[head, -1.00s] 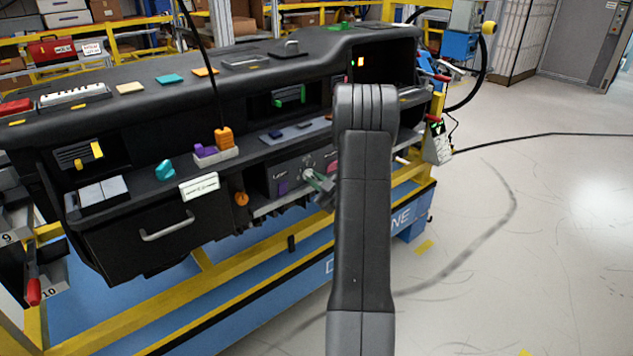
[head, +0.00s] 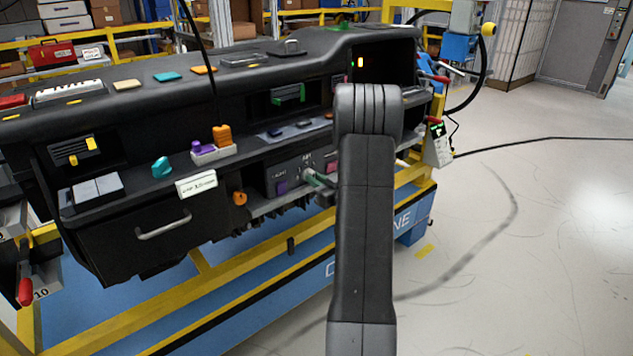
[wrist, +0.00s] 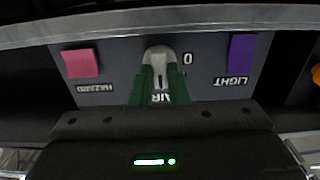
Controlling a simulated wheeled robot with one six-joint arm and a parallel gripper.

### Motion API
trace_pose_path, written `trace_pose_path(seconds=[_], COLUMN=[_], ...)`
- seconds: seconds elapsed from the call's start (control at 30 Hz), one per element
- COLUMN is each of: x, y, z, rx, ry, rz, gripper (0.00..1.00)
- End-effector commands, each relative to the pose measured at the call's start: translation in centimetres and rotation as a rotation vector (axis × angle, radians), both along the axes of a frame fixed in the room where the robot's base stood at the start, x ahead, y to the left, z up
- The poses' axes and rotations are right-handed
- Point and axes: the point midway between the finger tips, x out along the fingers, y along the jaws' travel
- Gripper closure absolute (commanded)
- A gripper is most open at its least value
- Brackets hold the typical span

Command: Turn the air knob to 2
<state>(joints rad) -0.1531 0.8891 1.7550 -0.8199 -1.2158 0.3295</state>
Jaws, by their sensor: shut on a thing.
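The air knob (wrist: 159,57) is a pale grey knob on a dark grey panel, upside down in the wrist view, with a "0" mark beside it and the AIR label partly hidden below it. My gripper (wrist: 156,80) has green fingers, one on each side of the knob, shut on it. In the head view the knob (head: 309,175) shows small at the lower middle of the dashboard, with my gripper (head: 320,182) at it and my arm hiding part of the panel. The pointer's exact setting cannot be told.
A pink hazard button (wrist: 81,64) and a purple light button (wrist: 241,54) flank the knob on the panel. A pale ledge (wrist: 160,22) runs along the panel's edge. In the head view, an orange knob (head: 239,198) sits left of the panel. Open floor lies at right.

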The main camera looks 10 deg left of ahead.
Motion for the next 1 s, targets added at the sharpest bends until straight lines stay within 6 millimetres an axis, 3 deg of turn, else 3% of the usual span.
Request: trace_pose_path(seconds=[0.53,0.57,0.63,1.0], x=[0.0,0.0,0.0,-0.2], y=[-0.04,-0.04,-0.03,-0.37], z=[-0.04,-0.04,-0.04,-0.02], rx=[0.016,0.016,0.016,0.017], ry=[0.023,0.023,0.023,0.021], rz=[0.0,-0.001,0.0,-0.001], gripper=[1.0,0.8,0.66,0.64])
